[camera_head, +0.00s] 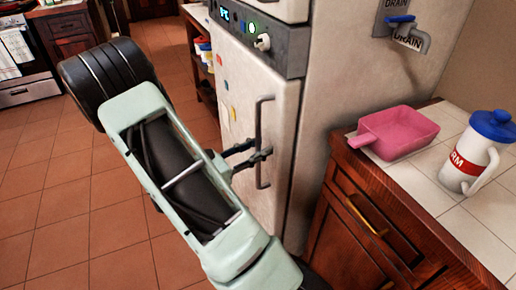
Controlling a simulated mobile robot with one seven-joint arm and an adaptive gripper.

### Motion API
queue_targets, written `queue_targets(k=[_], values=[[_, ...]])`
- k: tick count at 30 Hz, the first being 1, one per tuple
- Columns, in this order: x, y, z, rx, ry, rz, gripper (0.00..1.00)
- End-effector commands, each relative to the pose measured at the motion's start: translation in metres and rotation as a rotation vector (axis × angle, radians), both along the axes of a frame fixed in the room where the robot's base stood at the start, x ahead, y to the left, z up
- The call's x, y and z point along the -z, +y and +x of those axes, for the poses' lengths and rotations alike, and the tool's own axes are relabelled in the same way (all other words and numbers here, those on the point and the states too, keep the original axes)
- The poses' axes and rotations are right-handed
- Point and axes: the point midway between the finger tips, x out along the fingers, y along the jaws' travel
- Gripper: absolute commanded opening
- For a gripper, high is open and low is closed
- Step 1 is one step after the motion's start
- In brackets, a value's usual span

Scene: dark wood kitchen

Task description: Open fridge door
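The fridge is a worn white unit with a dark control panel across its upper part. Its door (235,85) looks closed against the body. A dark vertical bar handle (260,179) runs along the door's right side. My gripper (262,148) is at the handle's middle height, with its two dark fingers apart and pointing right. One fingertip is left of the bar and the other reaches across to its right. I cannot tell whether either finger touches the bar. My pale green arm hides part of the door's lower left.
A wooden cabinet (340,240) with a tiled top stands close on the right. A pink scoop-like container (400,135) and a white jug with a blue lid (474,155) sit on it. Tiled floor (60,190) is clear on the left. An oven (25,75) stands at the far left.

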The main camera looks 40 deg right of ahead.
Motion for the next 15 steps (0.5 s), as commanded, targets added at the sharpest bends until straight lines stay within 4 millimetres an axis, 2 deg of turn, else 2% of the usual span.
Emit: queue_targets(k=[2,10,15], values=[[-0.0001,0.0002,0.0000,0.000,0.000,0.000,0.30],[0.0000,0.0004,0.0000,0.000,0.000,0.000,0.01],[0.0000,0.0005,0.0000,0.000,0.000,0.000,0.00]])
